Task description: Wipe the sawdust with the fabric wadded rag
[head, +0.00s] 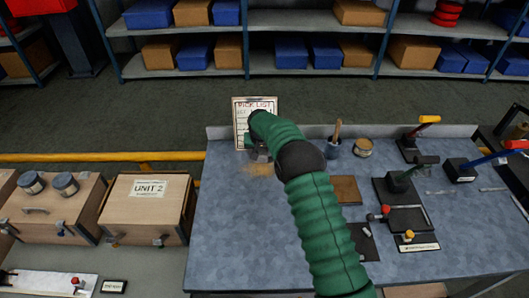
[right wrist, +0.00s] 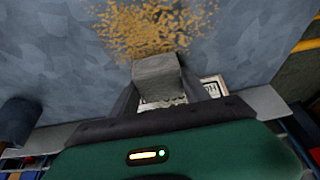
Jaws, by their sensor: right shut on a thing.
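The sawdust (head: 258,169) is a tan scatter on the grey-blue bench top (head: 235,230), towards its back left; it also shows as a speckled patch in the right wrist view (right wrist: 155,28). My right gripper (head: 258,153) is over the back left of the bench at the sawdust, mostly hidden by its own green arm in the head view. It is shut on the grey wadded rag (right wrist: 157,72), which borders the near edge of the sawdust in the right wrist view. I cannot tell whether the rag touches the bench. My left gripper is not in view.
A pick list clipboard (head: 241,112) stands at the bench's back edge. A brush cup (head: 333,148) and a tan-topped tin (head: 363,147) stand right of my arm. Several handled tools and a dark tray (head: 408,219) fill the right side. The bench's front left is clear.

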